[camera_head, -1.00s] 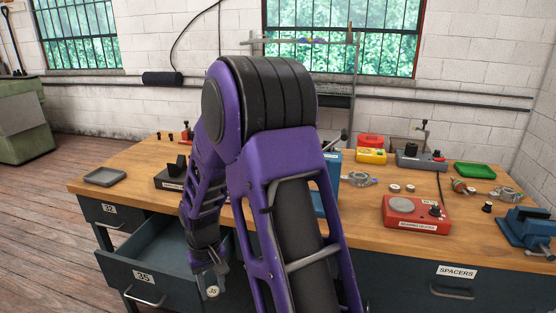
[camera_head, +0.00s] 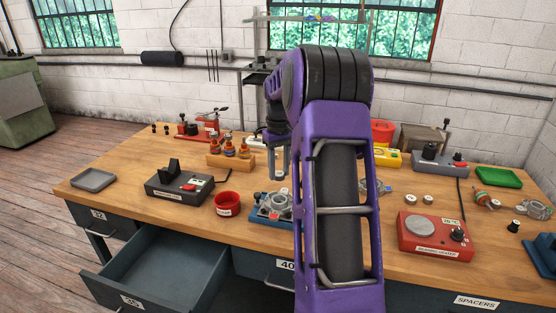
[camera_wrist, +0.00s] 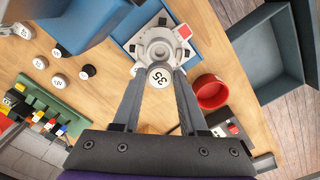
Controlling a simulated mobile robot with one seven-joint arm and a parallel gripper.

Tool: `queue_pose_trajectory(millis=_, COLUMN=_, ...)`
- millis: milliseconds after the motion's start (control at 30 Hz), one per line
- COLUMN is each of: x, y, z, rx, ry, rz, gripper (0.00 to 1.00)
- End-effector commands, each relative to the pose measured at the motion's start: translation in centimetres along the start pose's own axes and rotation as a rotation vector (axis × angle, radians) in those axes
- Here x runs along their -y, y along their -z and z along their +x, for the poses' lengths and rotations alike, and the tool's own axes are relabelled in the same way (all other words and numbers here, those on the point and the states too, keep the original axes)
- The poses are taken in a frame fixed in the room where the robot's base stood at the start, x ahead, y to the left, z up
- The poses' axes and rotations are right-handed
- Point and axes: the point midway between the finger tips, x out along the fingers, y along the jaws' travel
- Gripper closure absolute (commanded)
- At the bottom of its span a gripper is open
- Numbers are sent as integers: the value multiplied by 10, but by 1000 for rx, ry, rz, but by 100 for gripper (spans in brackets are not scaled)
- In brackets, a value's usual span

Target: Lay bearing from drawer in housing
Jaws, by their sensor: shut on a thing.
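My gripper (camera_head: 279,160) is shut on a small pale bearing marked 35 (camera_wrist: 159,76). In the wrist view the bearing sits between the two fingertips, its marked face towards the camera. The grey metal housing (camera_wrist: 155,40) lies just beyond the bearing in that view, on a blue base (camera_wrist: 123,27). In the head view the housing (camera_head: 272,205) stands on the bench, below my gripper, partly hidden by my arm. The bearing appears held above it; the exact gap cannot be told. Drawer 35 (camera_head: 180,262) is pulled open at the lower left and looks empty.
A red bowl (camera_head: 228,204) stands close left of the housing. A red heater (camera_head: 432,235) is at the right. Bench space is clear near the grey tray (camera_head: 93,179).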

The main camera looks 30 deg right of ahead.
Motion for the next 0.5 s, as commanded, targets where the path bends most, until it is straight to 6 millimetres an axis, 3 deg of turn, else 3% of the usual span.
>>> queue_pose_trajectory(millis=500, x=-1, y=0, z=35, rx=0, ry=1, rz=0, gripper=100)
